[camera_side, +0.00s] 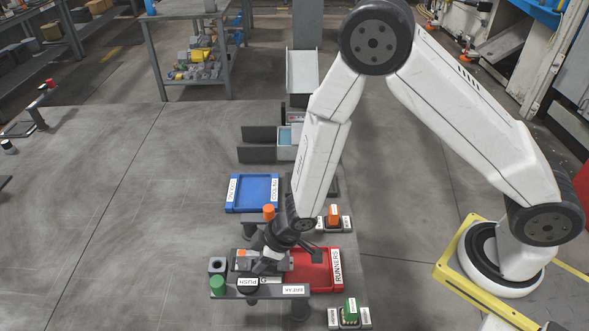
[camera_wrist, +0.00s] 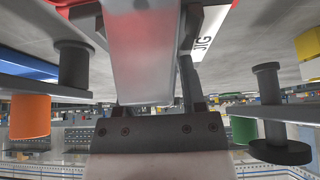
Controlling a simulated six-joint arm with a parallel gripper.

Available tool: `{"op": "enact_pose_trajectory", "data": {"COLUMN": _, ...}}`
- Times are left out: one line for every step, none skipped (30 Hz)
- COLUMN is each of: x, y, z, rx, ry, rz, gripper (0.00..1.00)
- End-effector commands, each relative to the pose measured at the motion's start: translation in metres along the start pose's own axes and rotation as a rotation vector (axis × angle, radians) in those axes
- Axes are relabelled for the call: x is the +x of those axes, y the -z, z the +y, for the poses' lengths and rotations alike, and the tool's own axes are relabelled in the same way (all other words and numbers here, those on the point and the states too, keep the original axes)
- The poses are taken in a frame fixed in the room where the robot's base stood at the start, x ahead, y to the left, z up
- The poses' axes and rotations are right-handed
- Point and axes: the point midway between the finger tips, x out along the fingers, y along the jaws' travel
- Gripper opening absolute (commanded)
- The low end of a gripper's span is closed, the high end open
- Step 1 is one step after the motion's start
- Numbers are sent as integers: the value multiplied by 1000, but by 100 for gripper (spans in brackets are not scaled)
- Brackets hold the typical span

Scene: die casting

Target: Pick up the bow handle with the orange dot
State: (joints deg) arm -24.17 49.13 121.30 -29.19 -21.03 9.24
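My gripper (camera_side: 268,260) is low over the jig plate in the side view, beside the PUSH label. A grey metal part (camera_side: 243,262) with a small orange mark (camera_side: 241,252) lies at the gripper, and I cannot make out its full shape. In the wrist view a pale grey bar (camera_wrist: 145,55) runs between the dark fingers of my gripper (camera_wrist: 152,75). Whether the fingers press on the bar is unclear. The gripper hides much of the part, and no orange dot shows on the bar in the wrist view.
An orange cylinder (camera_side: 269,212) and a green cylinder (camera_side: 218,285) stand close by. A red RUNNERS tray (camera_side: 308,283) lies to the right and a blue tray (camera_side: 253,190) behind. The labelled BREAK plate edge (camera_side: 292,290) is in front.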

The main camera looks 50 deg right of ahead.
Motion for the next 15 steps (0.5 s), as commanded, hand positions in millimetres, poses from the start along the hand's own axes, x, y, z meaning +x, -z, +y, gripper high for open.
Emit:
{"op": "enact_pose_trajectory", "data": {"x": 0, "y": 0, "z": 0, "rx": 0, "ry": 0, "rz": 0, "gripper": 33}}
{"op": "enact_pose_trajectory", "data": {"x": 0, "y": 0, "z": 0, "rx": 0, "ry": 0, "rz": 0, "gripper": 23}}
{"op": "enact_pose_trajectory", "data": {"x": 0, "y": 0, "z": 0, "rx": 0, "ry": 0, "rz": 0, "gripper": 10}}
{"op": "enact_pose_trajectory", "data": {"x": 0, "y": 0, "z": 0, "rx": 0, "ry": 0, "rz": 0, "gripper": 1}}
{"op": "enact_pose_trajectory", "data": {"x": 0, "y": 0, "z": 0, "rx": 0, "ry": 0, "rz": 0, "gripper": 0}}
{"op": "enact_pose_trajectory", "data": {"x": 0, "y": 0, "z": 0, "rx": 0, "ry": 0, "rz": 0, "gripper": 0}}
{"op": "enact_pose_trajectory", "data": {"x": 0, "y": 0, "z": 0, "rx": 0, "ry": 0, "rz": 0, "gripper": 0}}
{"op": "enact_pose_trajectory", "data": {"x": 0, "y": 0, "z": 0, "rx": 0, "ry": 0, "rz": 0, "gripper": 0}}
{"op": "enact_pose_trajectory", "data": {"x": 0, "y": 0, "z": 0, "rx": 0, "ry": 0, "rz": 0, "gripper": 0}}
{"op": "enact_pose_trajectory", "data": {"x": 0, "y": 0, "z": 0, "rx": 0, "ry": 0, "rz": 0, "gripper": 0}}
{"op": "enact_pose_trajectory", "data": {"x": 0, "y": 0, "z": 0, "rx": 0, "ry": 0, "rz": 0, "gripper": 0}}
{"op": "enact_pose_trajectory", "data": {"x": 0, "y": 0, "z": 0, "rx": 0, "ry": 0, "rz": 0, "gripper": 0}}
{"op": "enact_pose_trajectory", "data": {"x": 0, "y": 0, "z": 0, "rx": 0, "ry": 0, "rz": 0, "gripper": 0}}
{"op": "enact_pose_trajectory", "data": {"x": 0, "y": 0, "z": 0, "rx": 0, "ry": 0, "rz": 0, "gripper": 0}}
{"op": "enact_pose_trajectory", "data": {"x": 0, "y": 0, "z": 0, "rx": 0, "ry": 0, "rz": 0, "gripper": 0}}
